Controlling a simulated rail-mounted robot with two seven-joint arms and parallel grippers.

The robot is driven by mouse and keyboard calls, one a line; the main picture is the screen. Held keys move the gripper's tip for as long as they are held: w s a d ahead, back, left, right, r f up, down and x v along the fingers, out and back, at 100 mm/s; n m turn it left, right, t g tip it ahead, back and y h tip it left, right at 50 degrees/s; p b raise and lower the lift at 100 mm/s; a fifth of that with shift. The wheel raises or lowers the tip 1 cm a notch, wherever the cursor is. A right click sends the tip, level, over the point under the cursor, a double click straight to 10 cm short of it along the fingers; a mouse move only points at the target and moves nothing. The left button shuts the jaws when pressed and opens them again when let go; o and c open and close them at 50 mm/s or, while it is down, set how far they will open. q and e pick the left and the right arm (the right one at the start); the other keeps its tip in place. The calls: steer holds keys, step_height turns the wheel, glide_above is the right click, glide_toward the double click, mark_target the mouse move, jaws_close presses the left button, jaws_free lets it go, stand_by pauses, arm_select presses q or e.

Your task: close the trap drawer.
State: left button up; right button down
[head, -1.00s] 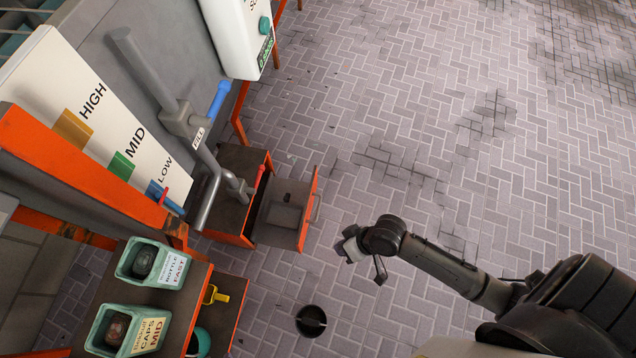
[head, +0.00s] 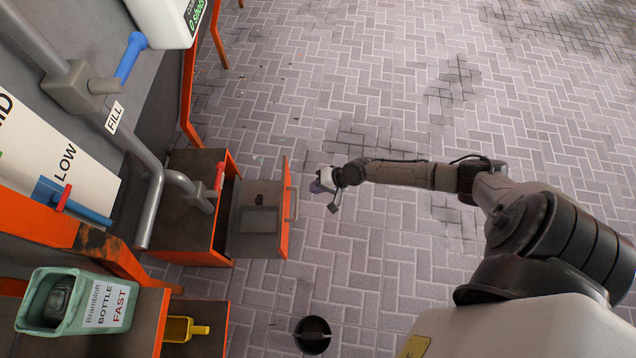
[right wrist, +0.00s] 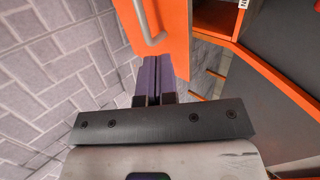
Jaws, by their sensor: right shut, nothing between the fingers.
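The trap drawer (head: 259,218) is pulled out of its orange-edged grey cabinet (head: 196,205). Its orange front panel (head: 285,208) with a metal handle faces right, toward my right arm. My right gripper (head: 318,185) is a short way right of the handle and apart from it in the head view. In the right wrist view the purple fingers (right wrist: 154,75) are shut together and empty. Beyond them are the orange front panel (right wrist: 165,50) and its handle (right wrist: 147,22); I cannot tell whether they touch. My left gripper is not in view.
A grey pipe with a blue lever (head: 131,57) and a red-handled valve (head: 219,177) runs above the cabinet. A green bin (head: 80,300) stands on a shelf at lower left. A dark round pot (head: 312,335) is on the floor. The brick floor at right is open.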

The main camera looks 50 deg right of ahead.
mark_target(297, 199)
steer(key=b+x, duration=0.1)
steer(key=x, duration=0.1)
steer(key=b+x, duration=0.1)
steer(key=x, duration=0.2)
steer(key=a+r+b+x, duration=0.1)
steer(key=x, duration=0.2)
steer(key=shift+w+d+r, duration=0.1)
steer(key=shift+w, duration=0.25)
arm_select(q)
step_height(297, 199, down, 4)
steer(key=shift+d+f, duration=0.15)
arm_select(e)
steer(key=shift+w+a, duration=0.45)
steer(key=shift+w, duration=0.2)
